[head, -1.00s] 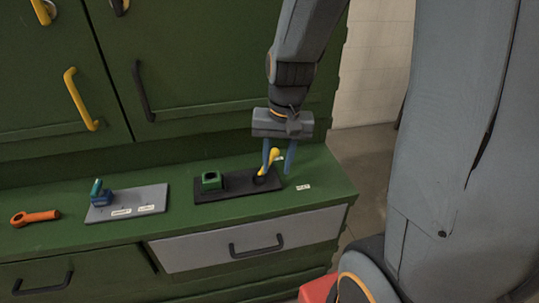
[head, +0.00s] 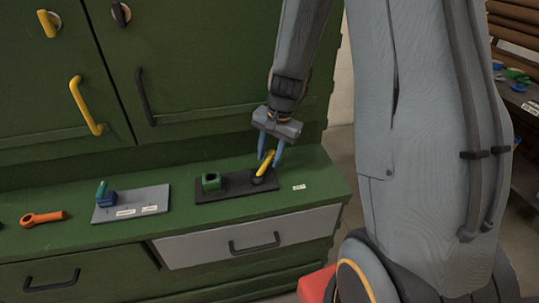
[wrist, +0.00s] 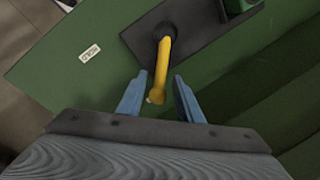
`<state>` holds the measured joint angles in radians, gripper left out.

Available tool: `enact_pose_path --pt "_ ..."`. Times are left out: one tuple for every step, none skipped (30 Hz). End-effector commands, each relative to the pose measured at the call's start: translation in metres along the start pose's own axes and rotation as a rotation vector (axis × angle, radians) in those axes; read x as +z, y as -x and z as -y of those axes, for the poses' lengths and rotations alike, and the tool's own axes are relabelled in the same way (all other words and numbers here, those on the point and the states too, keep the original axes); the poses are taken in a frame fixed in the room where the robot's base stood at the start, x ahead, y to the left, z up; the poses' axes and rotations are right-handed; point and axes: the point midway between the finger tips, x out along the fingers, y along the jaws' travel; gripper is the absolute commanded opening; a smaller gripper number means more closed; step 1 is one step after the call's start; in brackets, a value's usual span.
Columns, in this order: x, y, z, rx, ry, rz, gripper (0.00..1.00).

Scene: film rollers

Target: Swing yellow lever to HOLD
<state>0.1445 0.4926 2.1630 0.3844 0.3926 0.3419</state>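The yellow lever (head: 265,163) stands tilted on a dark pivot at the right end of a black base plate (head: 228,191) on the green counter. In the wrist view the lever (wrist: 160,70) runs from its pivot down between my two blue fingers. My gripper (wrist: 160,79) is open, with a gap between the lever and each finger. In the head view my gripper (head: 269,160) reaches down around the lever's upper end. A small white label stands right of the plate; it reads HOLD in the wrist view (wrist: 90,53).
To the left are a grey plate (head: 157,198) with a blue-green lever and an orange wrench-like piece (head: 43,218). Cabinet doors with handles rise behind the counter. A grey drawer (head: 195,248) is below.

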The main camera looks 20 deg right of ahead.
Motion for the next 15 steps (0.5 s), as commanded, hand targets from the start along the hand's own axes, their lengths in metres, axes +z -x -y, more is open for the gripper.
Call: enact_pose_path --pt "0.0003 -0.002 -0.0002 0.001 0.0 0.001 0.33" --pt "0.0003 -0.0028 -0.0002 0.001 0.0 0.001 0.33" --pt "0.0002 -0.0033 -0.0002 0.0 0.0 0.0 0.33" --pt "0.0002 -0.0035 -0.0001 0.0 0.0 0.0 0.33" --pt "0.0001 -0.0036 -0.0001 0.0 0.0 0.0 0.33" --pt "0.0 -0.0036 -0.0001 0.0 0.0 0.0 0.33" --pt "0.0 -0.0035 -0.0001 0.0 0.0 0.0 0.33" --pt "0.0 -0.0035 -0.0001 0.0 0.0 0.0 0.33" --pt "0.0 -0.0034 -0.0001 0.0 0.0 0.0 0.33" --pt "0.0 -0.0034 -0.0001 0.0 0.0 0.0 0.31" --pt "0.0 -0.0033 -0.0001 0.0 0.0 0.0 0.26" --pt "0.0 -0.0033 -0.0001 0.0 0.0 0.0 0.19" --pt "-0.0001 -0.0033 -0.0001 0.0 0.0 0.0 0.14" --pt "-0.0001 -0.0033 -0.0001 0.0 0.0 0.0 0.09" --pt "-0.0001 -0.0032 -0.0001 0.0 0.0 0.0 0.02"
